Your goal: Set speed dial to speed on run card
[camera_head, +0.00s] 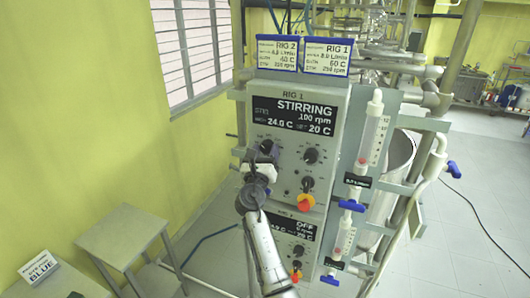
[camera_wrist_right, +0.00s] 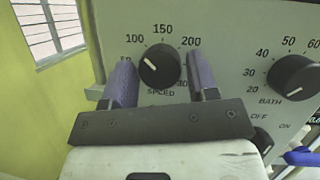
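My right gripper (camera_head: 268,147) is at the upper left of the RIG 1 control panel (camera_head: 335,150). In the right wrist view its two purple fingers (camera_wrist_right: 161,72) are apart, one on each side of the black speed dial (camera_wrist_right: 160,66). I cannot tell whether they touch it. The display (camera_head: 300,118) reads STIRRING, 100 rpm, set 20 C. The RIG 1 run card (camera_head: 327,59) on top appears to read 60 C and 250 rpm. My left gripper is not in view.
The bath dial (camera_wrist_right: 292,77) is right of the speed dial. A second panel (camera_head: 292,232) reading OFF is underneath. The RIG 2 card (camera_head: 277,56) stands beside the RIG 1 card. Glass tubes (camera_head: 373,135) stand close on the right.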

